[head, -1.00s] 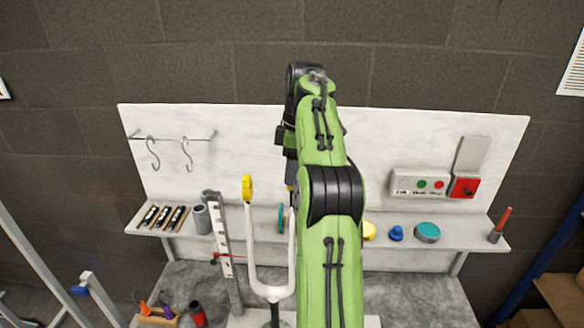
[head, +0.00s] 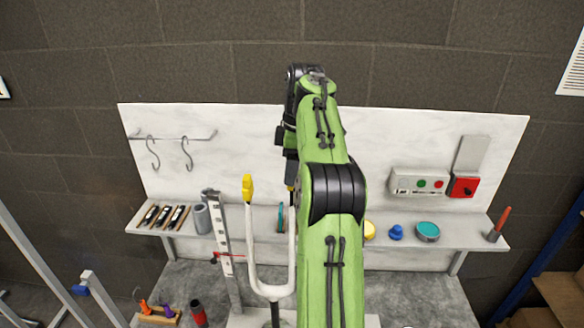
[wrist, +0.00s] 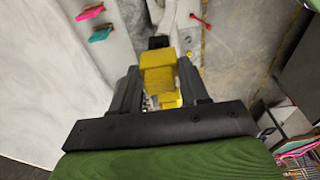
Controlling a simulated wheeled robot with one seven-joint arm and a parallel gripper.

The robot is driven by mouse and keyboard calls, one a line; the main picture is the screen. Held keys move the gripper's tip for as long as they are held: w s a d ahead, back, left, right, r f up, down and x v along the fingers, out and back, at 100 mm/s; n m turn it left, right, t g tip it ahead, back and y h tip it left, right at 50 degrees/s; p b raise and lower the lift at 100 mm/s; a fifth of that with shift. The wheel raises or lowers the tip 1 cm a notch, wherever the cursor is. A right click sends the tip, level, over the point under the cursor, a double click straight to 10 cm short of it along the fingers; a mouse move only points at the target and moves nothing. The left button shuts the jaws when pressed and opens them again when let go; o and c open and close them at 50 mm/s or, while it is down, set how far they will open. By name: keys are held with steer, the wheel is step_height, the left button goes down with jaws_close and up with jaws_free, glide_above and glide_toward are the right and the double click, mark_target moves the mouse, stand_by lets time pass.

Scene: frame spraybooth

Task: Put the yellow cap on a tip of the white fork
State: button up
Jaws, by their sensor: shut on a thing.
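The white fork (head: 252,262) stands upright with two prongs in the head view. A yellow cap (head: 248,186) sits on its left tip. Its right prong (head: 291,240) runs up beside my arm, and a little yellow and dark shows at its top. In the wrist view my gripper (wrist: 159,78) is shut on a yellow cap (wrist: 158,62). More yellow shows lower between the fingers, and I cannot tell what it is. My arm mostly hides the gripper in the head view.
A shelf (head: 455,235) behind the fork carries a grey cup (head: 202,219), a blue knob (head: 396,233) and a teal tin (head: 427,231). A perforated upright (head: 224,240) with a red pointer stands close left of the fork. A white back panel (head: 240,130) rises behind.

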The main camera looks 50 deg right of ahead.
steer(key=shift+f+b, duration=1.35)
steer(key=shift+f, duration=0.55)
steer(key=o, duration=1.1)
steer(key=shift+r, duration=0.1)
